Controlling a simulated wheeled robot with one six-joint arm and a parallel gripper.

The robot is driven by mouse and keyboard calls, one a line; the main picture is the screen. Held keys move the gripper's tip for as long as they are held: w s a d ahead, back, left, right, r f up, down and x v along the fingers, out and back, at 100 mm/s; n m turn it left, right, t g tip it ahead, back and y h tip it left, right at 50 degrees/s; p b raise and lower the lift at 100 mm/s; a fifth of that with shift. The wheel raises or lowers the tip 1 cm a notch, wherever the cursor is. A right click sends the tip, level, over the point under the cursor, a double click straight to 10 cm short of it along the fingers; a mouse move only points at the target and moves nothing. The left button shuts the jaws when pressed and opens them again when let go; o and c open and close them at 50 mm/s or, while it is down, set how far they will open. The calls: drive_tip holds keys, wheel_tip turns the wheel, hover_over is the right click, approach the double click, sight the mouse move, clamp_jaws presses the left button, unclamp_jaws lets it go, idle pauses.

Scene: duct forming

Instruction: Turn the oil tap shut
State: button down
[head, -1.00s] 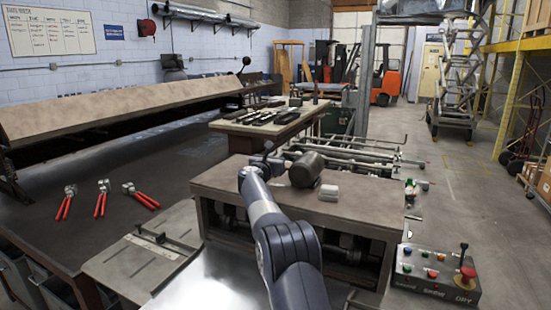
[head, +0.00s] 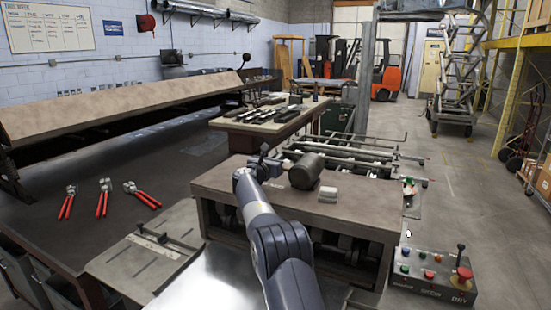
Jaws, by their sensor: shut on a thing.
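My arm reaches forward over the brown-topped machine bench (head: 345,207) in the middle of the head view. My gripper (head: 263,161) is at the bench's back left edge, left of a dark cylindrical motor (head: 306,171). It is small and dark here, and its fingers are hard to make out. It is shut on a small dark thing at that edge, which fits the oil tap. The tap's handle and its angle cannot be told apart from the gripper.
A white block (head: 328,194) lies right of the motor. A control box (head: 432,276) with buttons and a lever stands at the lower right. Red-handled pliers (head: 104,197) lie on the dark table at left. Metal rods (head: 350,150) lie behind the bench.

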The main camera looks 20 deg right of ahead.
drive_tip(key=c, duration=1.5)
unclamp_jaws()
drive_tip(key=shift+s+a+f+b, duration=0.1)
drive_tip(key=shift+s+a+b, duration=0.2)
drive_tip(key=shift+a+b, duration=0.1)
drive_tip(key=b+v, duration=0.3)
drive_tip(key=v, duration=0.6)
drive_tip(key=shift+s+a+b, duration=0.25)
drive_tip(key=shift+s+b, duration=0.05)
drive_tip(key=shift+b, duration=0.1)
drive_tip(key=p+x, duration=0.4)
drive_tip(key=x, duration=0.5)
drive_tip(key=shift+r, duration=0.2)
drive_tip(key=shift+p+x, duration=0.3)
drive_tip(key=shift+x, duration=0.6)
drive_tip(key=shift+s+f, duration=0.1)
